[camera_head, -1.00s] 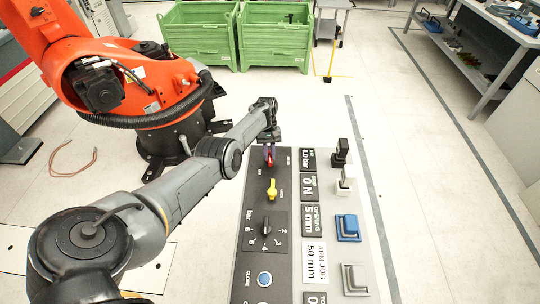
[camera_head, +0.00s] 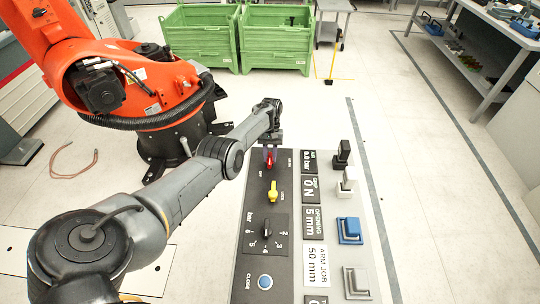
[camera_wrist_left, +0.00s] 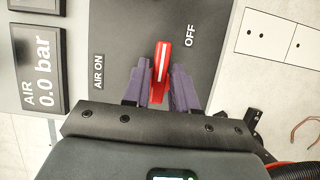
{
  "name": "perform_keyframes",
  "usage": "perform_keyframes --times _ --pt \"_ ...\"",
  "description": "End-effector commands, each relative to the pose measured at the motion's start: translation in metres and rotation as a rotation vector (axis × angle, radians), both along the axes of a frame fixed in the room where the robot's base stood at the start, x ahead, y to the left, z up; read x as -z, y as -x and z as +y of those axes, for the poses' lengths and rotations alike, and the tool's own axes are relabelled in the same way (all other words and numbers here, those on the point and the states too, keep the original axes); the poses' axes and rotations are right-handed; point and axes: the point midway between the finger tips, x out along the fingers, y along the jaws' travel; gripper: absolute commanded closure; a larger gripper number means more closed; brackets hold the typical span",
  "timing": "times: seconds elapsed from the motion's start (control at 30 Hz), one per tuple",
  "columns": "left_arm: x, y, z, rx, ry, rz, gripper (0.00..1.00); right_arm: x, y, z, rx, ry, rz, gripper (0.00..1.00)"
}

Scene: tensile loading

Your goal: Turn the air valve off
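The air valve's red handle (camera_wrist_left: 161,68) lies between the AIR ON and OFF labels in the left wrist view. It also shows at the far end of the panel in the head view (camera_head: 269,158). My left gripper (camera_wrist_left: 161,84) has its two purple fingers on either side of the handle, close against it, and looks shut on it. In the head view my left gripper (camera_head: 269,150) hangs over the panel's far end. My right gripper is out of view.
A yellow handle (camera_head: 273,191), a dark rotary knob (camera_head: 266,230) and a blue button (camera_head: 265,282) are on the control panel (camera_head: 246,262) nearer me. Grey, black, white and blue blocks stand on its right side. An orange robot arm (camera_head: 140,82) is to the left.

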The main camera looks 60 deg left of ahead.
Motion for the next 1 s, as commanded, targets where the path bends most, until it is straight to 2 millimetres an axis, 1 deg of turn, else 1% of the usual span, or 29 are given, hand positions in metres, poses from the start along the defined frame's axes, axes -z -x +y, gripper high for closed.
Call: perform_keyframes --times 0.03,0.07,0.1,0.33,0.47,0.63,0.83,1.0 --pt "0.0 0.0 0.0 -0.001 0.0 0.0 0.65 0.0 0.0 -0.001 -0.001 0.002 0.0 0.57" --pt "0.0 0.0 0.0 -0.001 0.0 0.0 0.6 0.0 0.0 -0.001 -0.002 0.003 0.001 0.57" --pt "0.0 0.0 0.0 -0.001 0.0 0.0 0.57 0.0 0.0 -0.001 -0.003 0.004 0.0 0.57" --pt "0.0 0.0 0.0 -0.002 0.0 0.001 0.57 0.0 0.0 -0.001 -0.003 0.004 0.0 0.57" --pt "-0.004 -0.001 0.001 -0.003 0.0 0.0 0.57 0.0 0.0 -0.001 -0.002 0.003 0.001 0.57" --pt "-0.021 -0.005 0.008 -0.004 -0.001 -0.001 0.57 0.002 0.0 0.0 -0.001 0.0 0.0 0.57" --pt "-0.053 -0.013 0.019 -0.004 -0.001 -0.004 0.57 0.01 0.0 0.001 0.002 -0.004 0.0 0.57" --pt "-0.075 -0.019 0.028 -0.003 -0.001 -0.003 0.57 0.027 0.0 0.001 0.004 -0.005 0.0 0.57"
